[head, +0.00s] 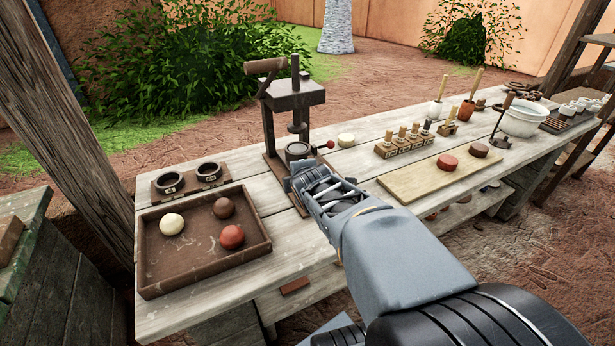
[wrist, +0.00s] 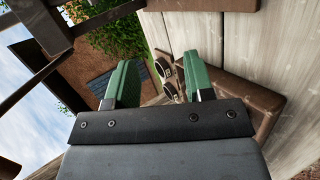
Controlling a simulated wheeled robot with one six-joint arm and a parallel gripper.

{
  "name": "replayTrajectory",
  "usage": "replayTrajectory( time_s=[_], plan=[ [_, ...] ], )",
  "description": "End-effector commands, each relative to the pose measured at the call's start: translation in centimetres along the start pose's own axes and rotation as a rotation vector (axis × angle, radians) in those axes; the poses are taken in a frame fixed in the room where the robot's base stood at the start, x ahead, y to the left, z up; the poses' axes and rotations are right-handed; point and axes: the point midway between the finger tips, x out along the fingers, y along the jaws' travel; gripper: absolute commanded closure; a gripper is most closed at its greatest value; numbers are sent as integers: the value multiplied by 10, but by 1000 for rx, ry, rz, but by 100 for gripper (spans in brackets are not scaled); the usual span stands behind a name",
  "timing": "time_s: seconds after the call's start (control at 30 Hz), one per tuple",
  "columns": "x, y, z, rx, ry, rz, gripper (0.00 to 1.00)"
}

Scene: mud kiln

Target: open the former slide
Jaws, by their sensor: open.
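The former (head: 294,98) is a dark press frame with a lever on top and a vertical rod, standing at the back of the bench. A round cup (head: 298,151) sits low in it, with a short arm ending in a red knob (head: 330,144) at its right. I cannot tell how far its slide is out. My gripper (head: 303,172) is just in front of the former's base and hides part of it. In the wrist view my gripper (wrist: 158,72) has its two green fingers apart with nothing between them; the red knob does not show there.
A brown tray (head: 150,277) holding a cream, a brown and a red ball is left of my gripper. Two dark cups (head: 190,175) stand in a holder behind it. A pale ball (head: 346,140), stamps (head: 408,138) and a board (head: 425,182) are to the right.

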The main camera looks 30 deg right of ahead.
Motion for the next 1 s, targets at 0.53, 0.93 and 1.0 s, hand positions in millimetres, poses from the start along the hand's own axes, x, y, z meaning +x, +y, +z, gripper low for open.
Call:
replayTrajectory(
  time_s=[0.53,0.93,1.0],
  plan=[
    [89,-37,75,-1397,-339,487,52],
    [125,-14,76,-1519,-390,521,52],
    [136,-7,74,-1519,-390,522,52]
  ],
)
